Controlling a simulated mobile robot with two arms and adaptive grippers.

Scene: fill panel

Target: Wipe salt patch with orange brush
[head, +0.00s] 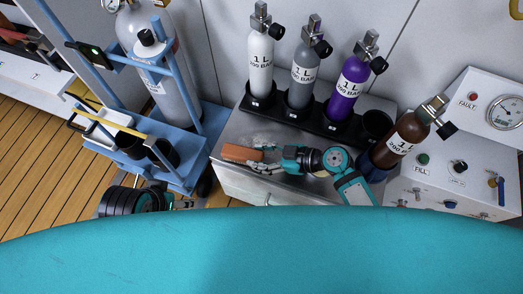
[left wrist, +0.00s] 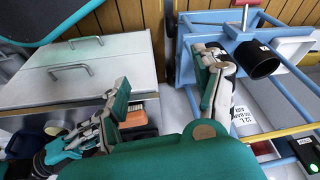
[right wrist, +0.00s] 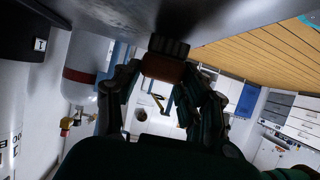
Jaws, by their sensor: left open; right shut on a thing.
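The orange brush (head: 241,154) is in my right gripper (head: 264,159), low at the front left part of the metal bench top. In the right wrist view the brush (right wrist: 163,67) sits between both fingers, its dark bristles toward the grey metal surface; I cannot tell whether they touch it. A faint whitish salt patch (head: 262,139) shows on the bench just behind the brush; its edges are unclear. My left gripper (head: 183,204) is low beside the blue trolley, partly hidden by my own body. In the left wrist view its fingers (left wrist: 165,90) are spread and empty.
White, grey and purple cylinders (head: 354,87) stand in a black rack (head: 318,126) behind the patch. A brown cylinder (head: 404,139) leans at the right, near my right arm. A blue trolley (head: 183,171) with a large cylinder stands left of the bench.

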